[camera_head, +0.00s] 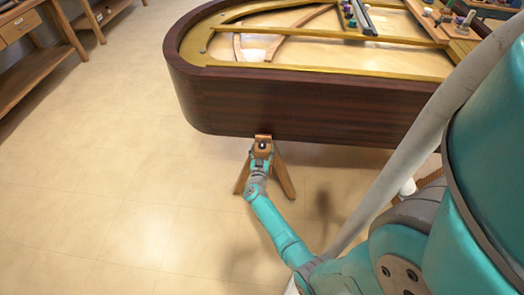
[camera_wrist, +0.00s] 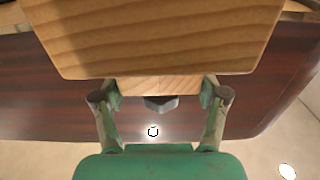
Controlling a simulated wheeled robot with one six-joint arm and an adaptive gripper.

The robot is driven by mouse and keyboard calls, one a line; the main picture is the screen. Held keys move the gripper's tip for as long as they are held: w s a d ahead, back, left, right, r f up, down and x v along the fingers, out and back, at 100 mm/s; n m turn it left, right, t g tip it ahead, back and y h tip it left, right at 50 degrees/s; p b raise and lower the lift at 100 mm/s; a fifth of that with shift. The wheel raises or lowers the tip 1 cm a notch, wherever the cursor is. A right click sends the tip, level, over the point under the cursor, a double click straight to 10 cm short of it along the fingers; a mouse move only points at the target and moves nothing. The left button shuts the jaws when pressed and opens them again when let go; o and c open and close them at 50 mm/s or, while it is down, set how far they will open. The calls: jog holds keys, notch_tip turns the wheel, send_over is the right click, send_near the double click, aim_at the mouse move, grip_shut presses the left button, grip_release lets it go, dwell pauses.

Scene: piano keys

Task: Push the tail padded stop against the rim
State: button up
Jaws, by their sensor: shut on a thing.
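The tail padded stop appears as a light wooden block (camera_head: 263,139) on splayed wooden legs (camera_head: 285,180), at the lower edge of the piano's dark curved rim (camera_head: 310,110). My gripper (camera_head: 261,152) is shut on the stop from the near side. In the wrist view, the stop's wooden top (camera_wrist: 155,38) fills the upper middle, with my gripper's two fingers (camera_wrist: 159,92) on either side below it. The dark rim (camera_wrist: 50,95) spans behind. The stop's pad is hidden, and I cannot tell whether it touches the rim.
The gold frame and soundboard (camera_head: 330,48) lie inside the piano, with small tools on top. A wooden workbench (camera_head: 25,65) stands at the upper left. The tiled floor (camera_head: 100,190) is clear to the left of the stop.

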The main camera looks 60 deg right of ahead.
jog(key=x, duration=0.2)
jog(key=shift+w+d, duration=0.1)
jog(key=shift+d, duration=0.15)
jog(key=o, duration=1.7)
jog(key=v, duration=1.2)
